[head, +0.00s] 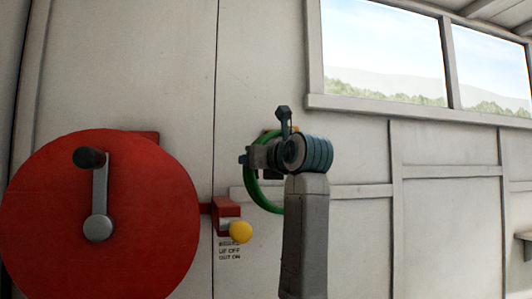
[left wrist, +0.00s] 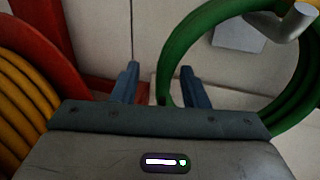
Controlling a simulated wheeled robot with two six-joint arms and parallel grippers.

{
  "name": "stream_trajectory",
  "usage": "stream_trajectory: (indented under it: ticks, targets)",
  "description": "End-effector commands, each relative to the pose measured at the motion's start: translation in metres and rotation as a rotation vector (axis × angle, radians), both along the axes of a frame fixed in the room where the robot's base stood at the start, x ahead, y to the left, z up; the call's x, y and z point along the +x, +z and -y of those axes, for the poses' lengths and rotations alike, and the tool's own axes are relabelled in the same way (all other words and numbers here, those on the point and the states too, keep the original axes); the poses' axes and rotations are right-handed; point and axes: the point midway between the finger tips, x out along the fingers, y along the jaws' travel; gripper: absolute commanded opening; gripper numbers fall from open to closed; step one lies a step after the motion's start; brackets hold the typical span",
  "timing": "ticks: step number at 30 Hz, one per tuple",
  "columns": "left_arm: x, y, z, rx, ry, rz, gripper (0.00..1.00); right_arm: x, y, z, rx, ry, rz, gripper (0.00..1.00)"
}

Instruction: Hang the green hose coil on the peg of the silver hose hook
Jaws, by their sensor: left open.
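The green hose coil (head: 265,198) is against the wall behind my left arm, which hides part of it. In the left wrist view the coil (left wrist: 183,45) fills the right side as a large loop. The silver hose hook's peg (left wrist: 298,18) shows at the top right, close to the coil's upper part. The coil appears to pass around the peg, but whether it rests on it is unclear. My left gripper (head: 244,156) is open at the coil's left side; its fingers (left wrist: 158,84) have part of the coil's left edge between them, with no grip. My right gripper is not in view.
A large red reel (head: 150,215) with a dark-handled crank stands at the left; yellow hose (left wrist: 25,110) shows on it in the left wrist view. A red bracket with a yellow knob (head: 241,232) sits between reel and coil. The wall at right is mostly clear below the window.

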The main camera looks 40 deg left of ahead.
Motion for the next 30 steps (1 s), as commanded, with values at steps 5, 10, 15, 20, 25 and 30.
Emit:
stream_trajectory:
  ticks: [5, 10, 15, 20, 25, 30]
  targets:
    - [0.012, 0.002, -0.026, 0.0, 0.003, -0.003, 0.41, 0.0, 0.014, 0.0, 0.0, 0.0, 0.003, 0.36]
    - [0.018, 0.001, -0.038, 0.001, 0.002, 0.0, 0.41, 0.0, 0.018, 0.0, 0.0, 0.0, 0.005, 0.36]
    - [0.02, 0.0, -0.041, 0.0, -0.001, 0.0, 0.41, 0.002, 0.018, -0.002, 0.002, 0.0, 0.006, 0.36]
    - [0.02, -0.001, -0.041, 0.0, 0.0, 0.0, 0.41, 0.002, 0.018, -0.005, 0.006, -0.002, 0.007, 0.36]
    - [0.02, 0.0, -0.041, 0.0, 0.0, 0.0, 0.09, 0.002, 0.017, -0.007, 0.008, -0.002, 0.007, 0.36]
    - [0.02, 0.0, -0.041, 0.0, 0.0, 0.0, 0.0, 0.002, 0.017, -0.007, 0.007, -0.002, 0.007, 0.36]
